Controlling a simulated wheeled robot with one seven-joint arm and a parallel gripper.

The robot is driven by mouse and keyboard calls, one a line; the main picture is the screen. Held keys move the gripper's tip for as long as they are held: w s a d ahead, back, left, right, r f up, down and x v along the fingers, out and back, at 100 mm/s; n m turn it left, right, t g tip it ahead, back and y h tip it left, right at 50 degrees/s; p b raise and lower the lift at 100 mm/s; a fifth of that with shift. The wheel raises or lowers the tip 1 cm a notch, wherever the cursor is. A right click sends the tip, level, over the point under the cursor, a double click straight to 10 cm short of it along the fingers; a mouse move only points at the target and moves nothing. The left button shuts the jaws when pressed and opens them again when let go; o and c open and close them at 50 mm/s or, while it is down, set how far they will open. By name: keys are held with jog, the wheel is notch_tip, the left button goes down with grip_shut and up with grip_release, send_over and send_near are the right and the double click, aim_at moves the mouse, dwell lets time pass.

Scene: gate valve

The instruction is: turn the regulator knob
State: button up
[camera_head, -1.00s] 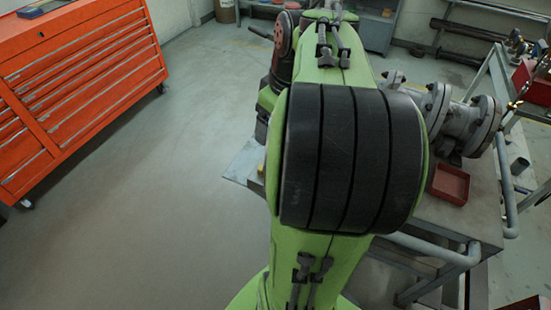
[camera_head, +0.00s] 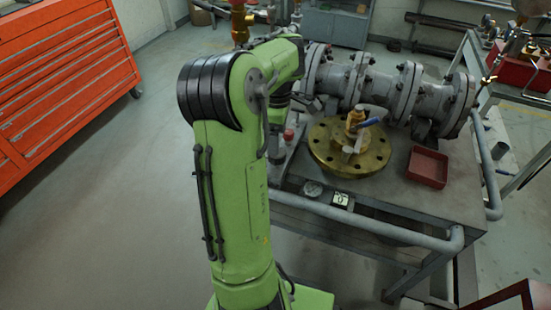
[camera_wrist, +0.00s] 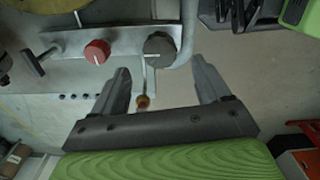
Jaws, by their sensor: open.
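In the wrist view a dark grey round knob (camera_wrist: 159,45) and a red knob (camera_wrist: 96,51) sit on a grey panel (camera_wrist: 124,43). I cannot tell for sure which one is the regulator knob. My gripper (camera_wrist: 160,66) is open and empty. Its two fingers point toward the panel, with the dark knob beyond the tips and roughly between them. The red knob is left of the left finger. A thin stem with an orange-brown end (camera_wrist: 143,101) shows between the fingers. In the head view a small red knob (camera_head: 289,135) shows beside my arm; my gripper is mostly hidden there.
The workbench (camera_head: 433,214) carries a grey flanged pipe (camera_head: 345,82), a brass flange with a valve (camera_head: 335,158) and a red tray (camera_head: 428,167). A T-handle (camera_wrist: 34,65) is left in the wrist view. An orange tool cabinet (camera_head: 60,75) stands left; the floor between is clear.

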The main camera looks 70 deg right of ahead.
notch_tip(320, 180, down, 6)
jog(key=shift+f+b, duration=0.15)
jog(key=shift+b, duration=0.8)
jog(key=c, duration=1)
jog(key=shift+c, duration=0.2)
